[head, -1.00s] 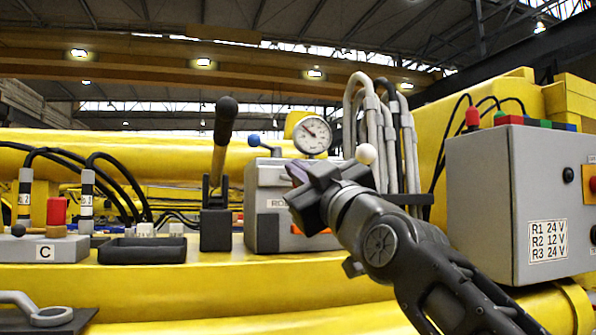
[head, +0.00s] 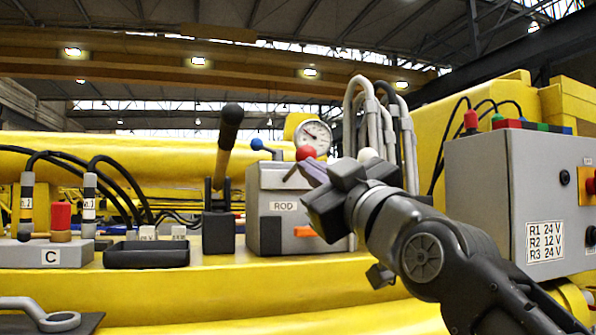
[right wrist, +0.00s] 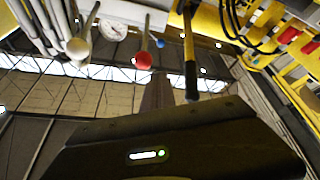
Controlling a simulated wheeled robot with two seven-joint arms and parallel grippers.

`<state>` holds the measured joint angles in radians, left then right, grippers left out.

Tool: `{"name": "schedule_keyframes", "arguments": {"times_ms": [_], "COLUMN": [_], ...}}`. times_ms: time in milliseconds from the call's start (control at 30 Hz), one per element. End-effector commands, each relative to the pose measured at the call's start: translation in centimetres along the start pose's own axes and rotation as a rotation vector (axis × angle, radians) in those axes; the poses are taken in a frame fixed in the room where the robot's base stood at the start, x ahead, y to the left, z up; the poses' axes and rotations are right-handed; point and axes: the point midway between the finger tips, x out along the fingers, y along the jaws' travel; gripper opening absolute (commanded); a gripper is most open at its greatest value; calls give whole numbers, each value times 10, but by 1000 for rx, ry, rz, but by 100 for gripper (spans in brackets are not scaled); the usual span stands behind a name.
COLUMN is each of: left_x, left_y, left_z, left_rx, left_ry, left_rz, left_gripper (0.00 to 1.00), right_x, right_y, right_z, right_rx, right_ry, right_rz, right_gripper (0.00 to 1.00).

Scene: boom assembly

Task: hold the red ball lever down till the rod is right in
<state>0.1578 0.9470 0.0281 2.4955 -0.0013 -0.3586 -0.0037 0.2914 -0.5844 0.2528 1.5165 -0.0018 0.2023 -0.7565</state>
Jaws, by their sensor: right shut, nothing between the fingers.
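The red ball (head: 306,153) of the lever stands above the grey box labelled ROD (head: 285,206); it also shows in the right wrist view on its lever (right wrist: 144,60). My right gripper (head: 304,174) is shut and empty, its fingertips just below and in front of the red ball in the head view. I cannot tell contact for certain. The rod itself cannot be made out. My left gripper is out of view.
A blue ball lever (head: 257,144) stands left of the red one, a white ball lever (head: 367,154) right, partly behind my gripper. A pressure gauge (head: 313,137) is behind. A tall black-handled lever (head: 228,135) stands left. A grey control box (head: 480,205) is at right.

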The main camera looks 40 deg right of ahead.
Motion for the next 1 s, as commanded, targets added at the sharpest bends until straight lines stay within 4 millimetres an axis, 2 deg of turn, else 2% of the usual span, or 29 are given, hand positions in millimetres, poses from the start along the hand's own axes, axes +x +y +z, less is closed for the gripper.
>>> {"name": "schedule_keyframes", "arguments": {"times_ms": [33,100,300,1000], "left_x": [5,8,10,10], "left_y": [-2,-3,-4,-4], "left_z": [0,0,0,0], "left_rx": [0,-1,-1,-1], "left_ry": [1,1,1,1], "left_rz": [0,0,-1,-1], "left_gripper": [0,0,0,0], "right_x": [-12,-23,-40,-41], "right_y": [-2,-2,-2,-2], "right_z": [0,0,1,0], "right_rx": [0,1,0,1], "right_ry": [5,6,4,6], "right_rz": [0,0,0,0], "right_gripper": [0,0,0,0]}}
